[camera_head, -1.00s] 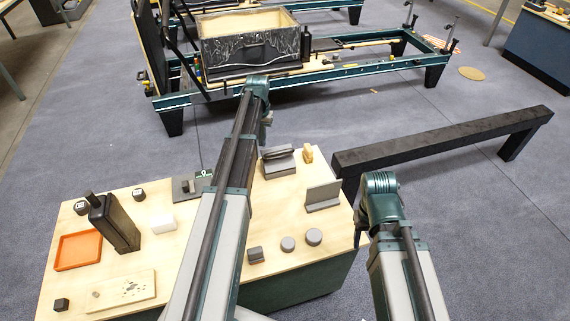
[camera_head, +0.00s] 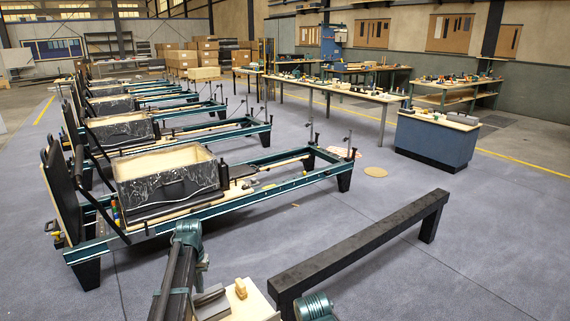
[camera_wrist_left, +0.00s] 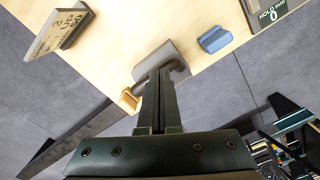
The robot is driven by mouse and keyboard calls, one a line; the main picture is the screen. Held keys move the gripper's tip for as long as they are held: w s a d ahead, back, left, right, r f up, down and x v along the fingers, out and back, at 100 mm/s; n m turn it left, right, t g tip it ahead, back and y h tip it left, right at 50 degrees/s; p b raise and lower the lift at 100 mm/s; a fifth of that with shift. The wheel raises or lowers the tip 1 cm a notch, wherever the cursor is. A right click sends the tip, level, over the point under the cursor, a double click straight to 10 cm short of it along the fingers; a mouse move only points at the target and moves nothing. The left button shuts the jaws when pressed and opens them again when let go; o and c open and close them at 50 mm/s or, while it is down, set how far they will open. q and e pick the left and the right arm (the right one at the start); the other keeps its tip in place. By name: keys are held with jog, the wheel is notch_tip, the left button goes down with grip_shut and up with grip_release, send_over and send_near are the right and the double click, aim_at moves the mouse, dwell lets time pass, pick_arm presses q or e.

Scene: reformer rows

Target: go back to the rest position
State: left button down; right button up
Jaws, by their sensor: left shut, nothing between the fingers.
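My left gripper (camera_wrist_left: 160,78) is shut and empty in the left wrist view, its two dark fingers together. The fingertips overlap a grey block with a dark handle (camera_wrist_left: 172,52) on the pale work table (camera_wrist_left: 115,55); I cannot tell whether they touch it. In the head view my left arm (camera_head: 183,265) rises from the bottom, left of the table's corner (camera_head: 262,306); its fingertips are not clear there. Of my right arm only a teal joint (camera_head: 315,306) shows at the bottom edge; its gripper is out of view.
A tan wooden piece (camera_head: 240,288) stands near the table's corner. A black beam (camera_head: 360,240) stands to the right. The nearest reformer (camera_head: 270,193) with an open box (camera_head: 168,178) lies ahead. A blue cabinet (camera_head: 436,143) stands far right.

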pick_arm(q)
jog(key=s+d+r+m+p, duration=0.2)
jog(key=s+d, duration=1)
jog(key=s+d+r+m+y+p, duration=0.1)
jog(key=s+d+r+m+p, duration=0.1)
jog(key=s+d, duration=1)
jog(key=shift+s+d+r+m, duration=0.25)
jog(key=shift+s+d+m, duration=0.1)
jog(key=shift+s, duration=0.15)
